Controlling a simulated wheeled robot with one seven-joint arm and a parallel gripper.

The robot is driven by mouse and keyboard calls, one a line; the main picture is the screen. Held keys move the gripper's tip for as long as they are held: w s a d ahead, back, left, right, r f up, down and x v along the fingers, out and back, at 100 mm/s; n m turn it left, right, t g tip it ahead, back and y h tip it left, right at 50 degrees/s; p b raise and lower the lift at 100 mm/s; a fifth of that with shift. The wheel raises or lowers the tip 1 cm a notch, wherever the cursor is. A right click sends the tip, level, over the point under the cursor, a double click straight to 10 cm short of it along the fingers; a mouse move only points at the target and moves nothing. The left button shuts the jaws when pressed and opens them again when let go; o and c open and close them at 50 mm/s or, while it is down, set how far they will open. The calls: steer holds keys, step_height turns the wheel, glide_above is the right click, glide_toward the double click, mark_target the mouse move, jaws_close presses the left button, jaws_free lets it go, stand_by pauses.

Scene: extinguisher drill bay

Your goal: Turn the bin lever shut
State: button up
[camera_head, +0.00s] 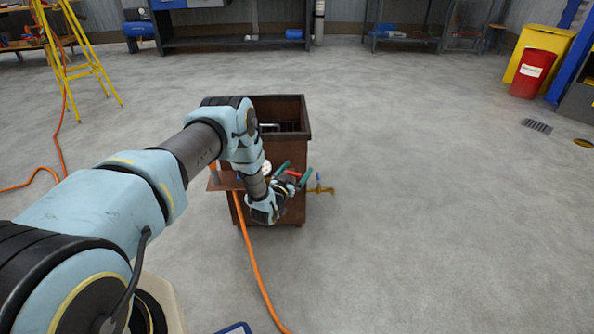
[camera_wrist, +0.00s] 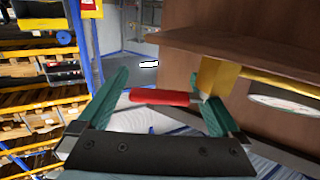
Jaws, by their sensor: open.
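The dark brown bin (camera_head: 294,103) stands on the floor at the centre of the head view, its near side partly hidden by my arm. Its red lever (camera_head: 292,173) shows small near my fingers. In the wrist view the red lever (camera_wrist: 160,97) lies sideways across the gap between my teal fingers, near a brass fitting (camera_wrist: 211,77) on the brown bin wall. My gripper (camera_head: 297,168) is open, with a finger on either side of the lever; it also shows in the wrist view (camera_wrist: 165,86). I cannot tell whether the right finger touches the lever.
A brass tap with a blue handle (camera_head: 319,188) sticks out right of the bin. A brown shelf (camera_head: 222,182) juts from the bin, near an orange hose (camera_head: 250,262) on the floor. A yellow ladder (camera_head: 78,65) stands left.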

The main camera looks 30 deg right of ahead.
steer(key=shift+w+d, duration=0.2)
steer(key=shift+d, duration=0.05)
jaws_close()
stand_by(0.8)
